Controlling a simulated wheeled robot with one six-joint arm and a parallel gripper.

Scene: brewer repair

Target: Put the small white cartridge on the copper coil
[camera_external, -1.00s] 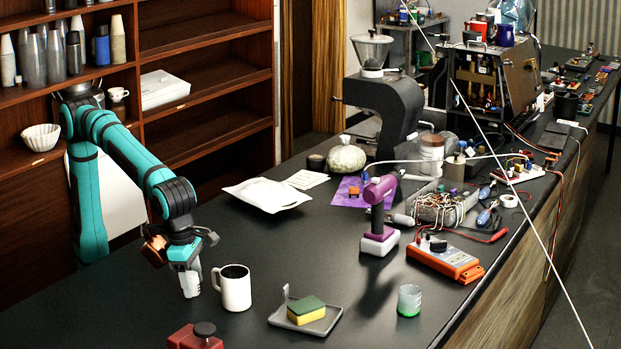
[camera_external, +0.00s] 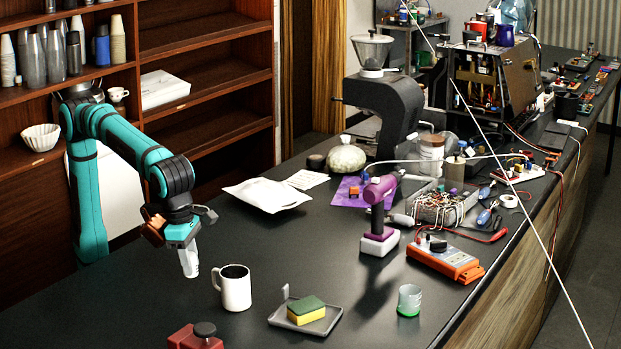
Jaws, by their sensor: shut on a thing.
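My gripper (camera_external: 184,244) is at the end of the teal arm at the left, pointing down. It is shut on the small white cartridge (camera_external: 189,264), whose lower part shows below the fingers. The cartridge hangs nearly upright, a little above the dark counter and to the left of the white mug. The fingers hide its top. I cannot clearly make out the copper coil. A small orange-brown block (camera_external: 354,192) lies on a purple cloth, and an open metal box (camera_external: 440,206) is full of tangled wires; I cannot tell whether either holds the coil.
The white mug (camera_external: 235,289) stands close right of the cartridge. A tray (camera_external: 331,320) with a sponge, a purple drill (camera_external: 379,210), a glass (camera_external: 409,300) and an orange meter (camera_external: 445,259) stand farther right. A red-lidded item (camera_external: 194,337) is in front. Bare counter lies around (camera_external: 300,245).

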